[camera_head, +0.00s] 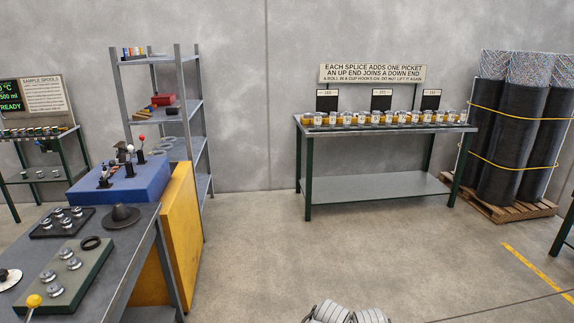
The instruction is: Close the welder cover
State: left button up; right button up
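No part in view is marked as a welder, and I cannot make out a welder cover or whether one is open or shut. A blue machine (121,186) with small levers and red and white knobs on top stands at the left, beside a yellow panel (178,235). I cannot tell whether it is the welder. Neither of my grippers can be made out. Only a grey ribbed part, probably mine, shows at the bottom edge.
A workbench (130,262) at the left holds trays of metal pieces and a black hat-shaped part (120,217). Grey shelves (190,125) stand behind. A table (383,185) with a row of jars is at the back wall, mesh rolls (512,140) at the right. The middle floor is clear.

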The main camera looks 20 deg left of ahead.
aim_at(122, 149)
jog(key=i+j+u, duration=0.2)
jog(key=u, duration=0.2)
jog(key=i+u, duration=1)
jog(key=u, duration=0.15)
jog(key=i+u, duration=0.2)
jog(key=i, duration=0.15)
